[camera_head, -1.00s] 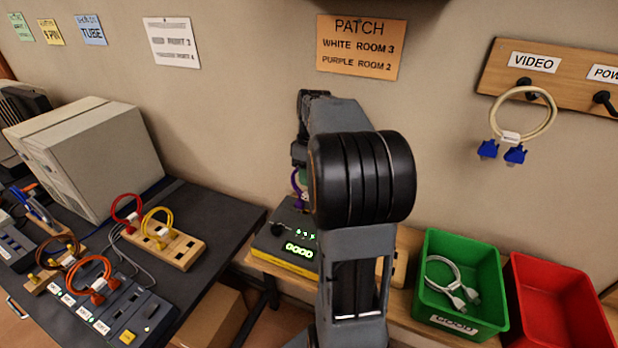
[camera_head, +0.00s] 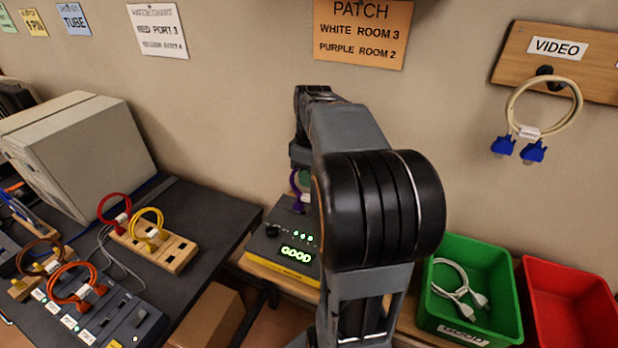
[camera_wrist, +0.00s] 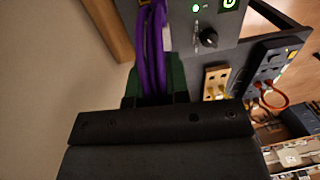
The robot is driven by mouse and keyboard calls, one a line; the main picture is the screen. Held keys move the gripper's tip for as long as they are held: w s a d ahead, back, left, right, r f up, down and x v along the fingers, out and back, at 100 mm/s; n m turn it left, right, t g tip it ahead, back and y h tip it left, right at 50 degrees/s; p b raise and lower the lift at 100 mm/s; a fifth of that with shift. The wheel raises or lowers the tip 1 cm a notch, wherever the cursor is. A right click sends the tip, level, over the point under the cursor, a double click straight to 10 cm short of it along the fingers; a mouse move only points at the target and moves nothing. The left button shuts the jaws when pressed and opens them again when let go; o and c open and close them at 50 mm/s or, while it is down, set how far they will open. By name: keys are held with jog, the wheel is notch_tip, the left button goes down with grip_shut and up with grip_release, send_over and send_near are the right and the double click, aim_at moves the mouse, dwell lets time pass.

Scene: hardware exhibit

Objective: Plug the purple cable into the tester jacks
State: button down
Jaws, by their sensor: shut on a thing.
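The purple cable (camera_wrist: 153,45) runs up from between my gripper's fingers (camera_wrist: 155,85) in the wrist view, and its far end lies at or over the tester. In the head view a bit of purple cable (camera_head: 296,185) shows beside my arm. The tester (camera_head: 278,245) is a dark box with a yellow base, lit green lights and a green "GOOD" display. Its panel also shows in the wrist view (camera_wrist: 228,28), with a green light and a black knob. My gripper is shut on the cable close to the tester. The jacks and plug ends are hidden, so I cannot tell whether they are seated.
A green bin (camera_head: 432,305) with a white cable and a red bin (camera_head: 533,325) stand to the right. A dark table (camera_head: 215,205) at left holds a port strip, wooden holders with colored cables and a beige computer. A wall rack (camera_head: 600,60) holds a video cable.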

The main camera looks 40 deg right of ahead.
jog(key=shift+t+h+b, duration=0.4)
jog(key=shift+h+b, duration=0.3)
jog(key=shift+b, duration=0.25)
jog(key=shift+d+f, duration=0.1)
jog(key=shift+d, duration=0.1)
dwell(0.4)
jog(key=shift+p, duration=0.45)
dwell(0.7)
jog(key=shift+f+b, duration=0.3)
jog(key=shift+f, duration=0.75)
dwell(2.8)
dwell(0.4)
jog(key=shift+c, duration=1.9)
grip_release()
